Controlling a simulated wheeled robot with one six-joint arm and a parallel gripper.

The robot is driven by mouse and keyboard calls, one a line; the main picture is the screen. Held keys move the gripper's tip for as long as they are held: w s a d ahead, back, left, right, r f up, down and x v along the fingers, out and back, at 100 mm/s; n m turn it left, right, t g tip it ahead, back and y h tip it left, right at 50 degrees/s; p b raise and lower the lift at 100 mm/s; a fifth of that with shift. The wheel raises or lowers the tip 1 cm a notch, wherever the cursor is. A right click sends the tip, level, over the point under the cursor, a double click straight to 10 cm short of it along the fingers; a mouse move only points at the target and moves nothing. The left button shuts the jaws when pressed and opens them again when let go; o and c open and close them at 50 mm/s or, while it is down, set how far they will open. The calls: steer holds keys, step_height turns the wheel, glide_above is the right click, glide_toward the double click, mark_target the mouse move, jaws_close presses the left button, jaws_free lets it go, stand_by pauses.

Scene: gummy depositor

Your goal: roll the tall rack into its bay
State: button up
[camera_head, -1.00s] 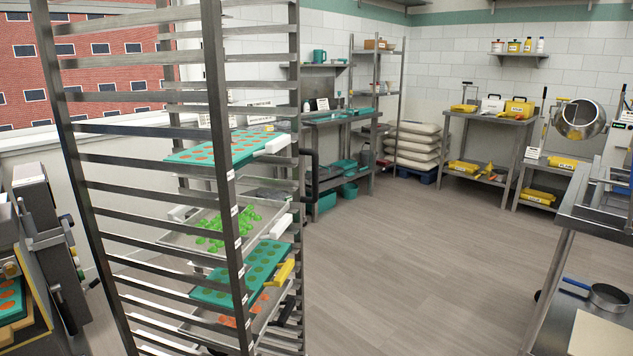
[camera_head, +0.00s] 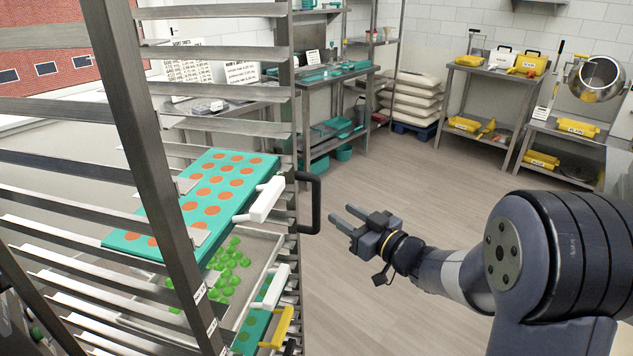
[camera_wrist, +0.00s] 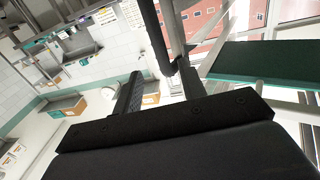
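The tall rack (camera_head: 135,105) is a metal frame with many slide rails, filling the left of the head view. It holds a teal mould tray with orange rounds (camera_head: 205,190), a metal tray of green gummies (camera_head: 225,275) and a lower teal tray (camera_head: 250,330). A dark handle (camera_head: 313,203) stands out from the rack's right post. My gripper (camera_head: 345,222) is open and empty just right of this handle, its fingers pointing at it. In the wrist view the dark handle (camera_wrist: 152,38) runs down just beyond the fingers (camera_wrist: 160,95), apparently between them; contact cannot be told.
A work table with teal trays (camera_head: 335,75) stands behind the rack. White sacks (camera_head: 410,100) are stacked beyond it. Benches with yellow cases (camera_head: 490,85) line the back wall. The grey floor (camera_head: 410,180) between is clear.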

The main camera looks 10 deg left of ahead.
mark_target(319, 199)
steer(key=p+x, duration=0.1)
steer(key=x, duration=0.9)
steer(key=shift+a, duration=0.15)
jaws_close()
stand_by(0.5)
